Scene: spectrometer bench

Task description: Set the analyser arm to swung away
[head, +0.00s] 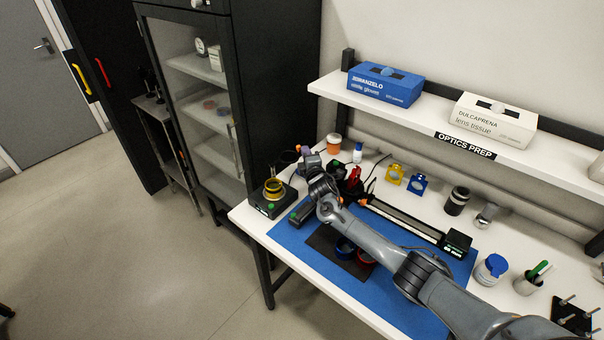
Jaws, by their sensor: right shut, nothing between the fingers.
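My right arm reaches in from the lower right across the bench. Its gripper (308,158) is at the back left of the blue mat (300,247), shut with nothing in it; its fingertips are small and hard to make out. I cannot pick out the analyser arm with certainty. A long dark rail (405,219) runs along the mat to a black box with a lit display (456,242). A low dark block (301,212) lies left of my wrist, and a red part (353,178) stands right of it. My forearm hides part of the mat. My left gripper is out of view.
A black unit with a yellow ring (274,188) stands at the bench's left corner. Blue and red rings lie on a dark pad (322,239) under my forearm. Yellow and blue holders (395,174), jars and a shelf (430,125) with boxes are behind. The mat's front left is clear.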

